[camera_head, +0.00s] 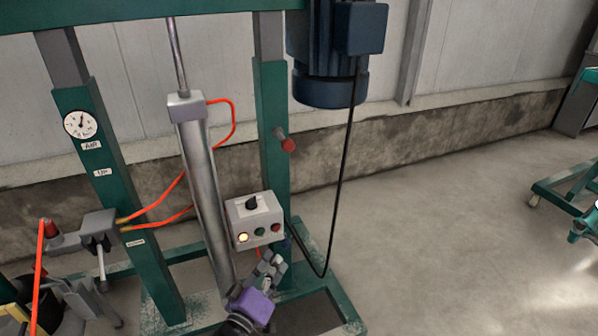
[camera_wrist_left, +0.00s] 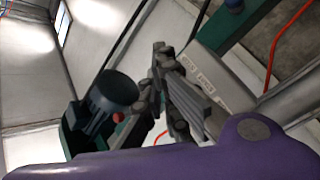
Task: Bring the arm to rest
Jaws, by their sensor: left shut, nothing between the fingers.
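My left gripper (camera_head: 271,262) is at the bottom centre of the head view, with its purple wrist body below it. Its grey fingers are closed together and empty, just below the control box (camera_head: 254,219) in the picture. Whether they touch the box cannot be told. The closed fingers also fill the middle of the left wrist view (camera_wrist_left: 180,95), in front of a grey, labelled surface. My right gripper is in neither view.
The green frame (camera_head: 271,130) carries a steel cylinder (camera_head: 205,180), a pressure gauge (camera_head: 83,124) and orange hoses. A dark blue motor (camera_head: 335,45) hangs at the top, its black cable looping down. Open floor (camera_head: 440,240) lies to the right; a green stand (camera_head: 565,190) is at the far right.

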